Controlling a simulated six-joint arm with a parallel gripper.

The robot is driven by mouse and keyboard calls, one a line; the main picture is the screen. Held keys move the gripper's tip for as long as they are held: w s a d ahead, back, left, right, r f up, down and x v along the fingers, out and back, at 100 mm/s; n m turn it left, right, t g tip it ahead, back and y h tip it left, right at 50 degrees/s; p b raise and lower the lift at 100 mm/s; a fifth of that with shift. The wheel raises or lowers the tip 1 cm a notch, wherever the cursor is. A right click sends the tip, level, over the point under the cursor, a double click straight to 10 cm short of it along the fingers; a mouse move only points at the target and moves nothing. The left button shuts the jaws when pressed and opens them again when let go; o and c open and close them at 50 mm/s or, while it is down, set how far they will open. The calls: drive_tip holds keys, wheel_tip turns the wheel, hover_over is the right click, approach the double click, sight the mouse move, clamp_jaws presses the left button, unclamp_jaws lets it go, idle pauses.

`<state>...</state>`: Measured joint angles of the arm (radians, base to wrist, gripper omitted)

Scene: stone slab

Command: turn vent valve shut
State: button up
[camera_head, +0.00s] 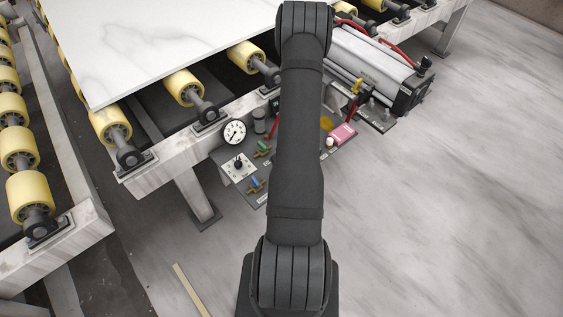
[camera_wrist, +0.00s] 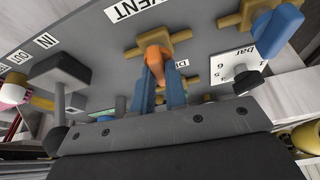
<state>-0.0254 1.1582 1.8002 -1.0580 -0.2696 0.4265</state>
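The vent valve shows in the wrist view below the VENT label (camera_wrist: 132,8): a brass body with an orange lever (camera_wrist: 155,56) pointing toward me. My gripper (camera_wrist: 160,85) has two blue fingers, one on each side of the lever's near end. I cannot tell whether they press on it or stand slightly apart. In the head view my own arm hides my gripper and the vent valve.
A second brass valve with a blue lever (camera_wrist: 278,30) sits close by on the right. The head view shows a round gauge (camera_head: 234,132), rollers and a white slab (camera_head: 150,40).

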drive_tip(key=shift+n+y, duration=0.3)
drive_tip(key=shift+n, duration=0.4)
clamp_jaws()
drive_tip(key=o, duration=0.7)
unclamp_jaws()
drive_tip(key=shift+o, duration=0.2)
drive_tip(key=shift+r, duration=0.1)
drive_tip(key=v, duration=1.7)
drive_tip(key=shift+r, duration=0.2)
drive_tip(key=shift+w, duration=0.2)
drive_tip(key=x, duration=1.6)
drive_tip(key=shift+f, duration=0.45)
drive_tip(key=shift+s, duration=0.1)
